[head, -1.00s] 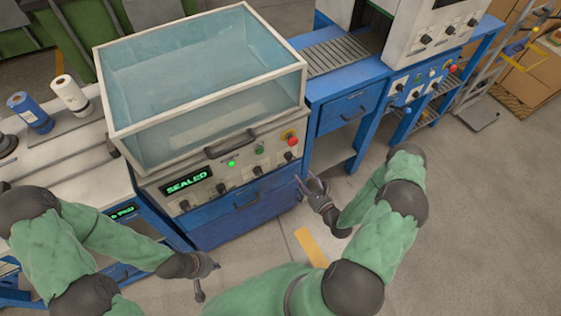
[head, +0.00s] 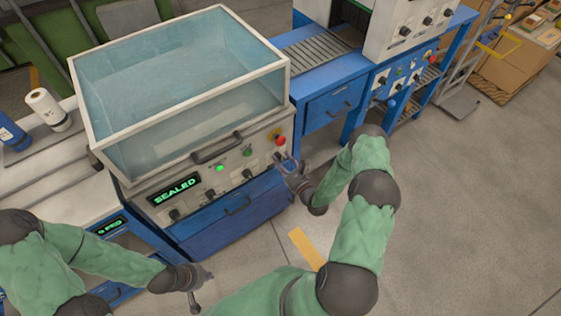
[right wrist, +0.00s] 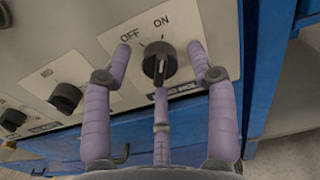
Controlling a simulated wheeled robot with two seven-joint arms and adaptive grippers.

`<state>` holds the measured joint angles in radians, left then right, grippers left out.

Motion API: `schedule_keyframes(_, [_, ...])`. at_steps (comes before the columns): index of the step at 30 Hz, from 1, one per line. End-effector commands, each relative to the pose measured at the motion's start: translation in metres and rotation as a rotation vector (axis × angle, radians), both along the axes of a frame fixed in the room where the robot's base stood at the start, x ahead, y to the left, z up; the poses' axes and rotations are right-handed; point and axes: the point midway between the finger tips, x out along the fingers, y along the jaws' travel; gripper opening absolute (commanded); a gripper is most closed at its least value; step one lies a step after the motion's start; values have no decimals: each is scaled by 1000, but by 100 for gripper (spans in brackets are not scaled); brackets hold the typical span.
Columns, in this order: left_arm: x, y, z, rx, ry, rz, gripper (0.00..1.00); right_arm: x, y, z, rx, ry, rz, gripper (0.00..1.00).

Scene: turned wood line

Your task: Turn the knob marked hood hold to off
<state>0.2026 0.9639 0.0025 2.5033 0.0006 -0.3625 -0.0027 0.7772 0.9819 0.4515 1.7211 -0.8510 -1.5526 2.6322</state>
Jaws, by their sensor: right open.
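The knob (right wrist: 158,62) is black and round, on a pale panel, with OFF printed at its upper left and ON above it. The label under it is partly covered by my fingers; "HOL" seems readable. I cannot tell surely which mark the knob points to. My right gripper (right wrist: 160,65) is open, its fingers spread on both sides of the knob and one below, not closed on it. In the head view my right gripper (head: 287,162) is at the right end of the panel, hiding the knob there. My left gripper (head: 204,285) hangs low, clear of the machine; its jaw state is unclear.
The panel has other black knobs (head: 247,174), a green SEALED display (head: 173,189), a green light (head: 220,168) and a red button (head: 280,141). A clear hood (head: 185,85) with a handle (head: 215,149) stands above. A blue drawer (head: 236,208) lies below.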

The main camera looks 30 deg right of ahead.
Motion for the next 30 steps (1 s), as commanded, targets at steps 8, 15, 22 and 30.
schedule_keyframes(8, [0,0,-1,0,0,0,0,6,0,0,1,0,-1,58])
schedule_keyframes(15, [0,0,-1,0,0,0,0,6,1,0,1,0,-1,24])
schedule_keyframes(22, [0,0,-1,0,0,0,0,6,0,0,-1,0,-1,2])
schedule_keyframes(30, [0,0,-3,0,0,0,0,6,0,0,-55,-4,0,2])
